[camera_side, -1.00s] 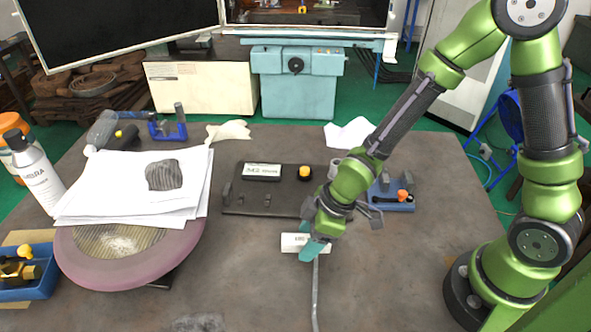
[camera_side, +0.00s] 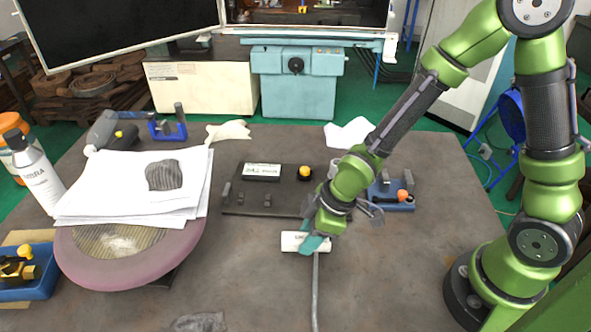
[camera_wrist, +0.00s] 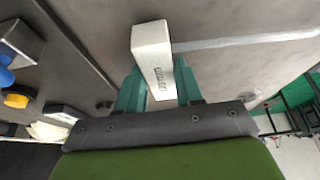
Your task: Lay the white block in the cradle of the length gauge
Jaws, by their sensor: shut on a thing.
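The white block (camera_side: 293,241) lies across the teal fingers of my gripper (camera_side: 315,244), low over the front middle of the table. In the wrist view the white block (camera_wrist: 152,58) sits between the two teal fingers of my gripper (camera_wrist: 160,90), which is shut on it. One face carries dark lettering. I cannot tell whether the block touches the table. What looks like the length gauge (camera_side: 240,208) is a dark plate behind the gripper, with a small display, a yellow button and short upright posts. My gripper and wrist cover its right end, so the cradle is not clear.
A blue fixture (camera_side: 396,207) with an orange knob stands right of the gauge. Papers (camera_side: 120,210) lie over a round pink-rimmed plate (camera_side: 85,262) at left. A pale strip (camera_side: 315,295) runs forward along the table.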

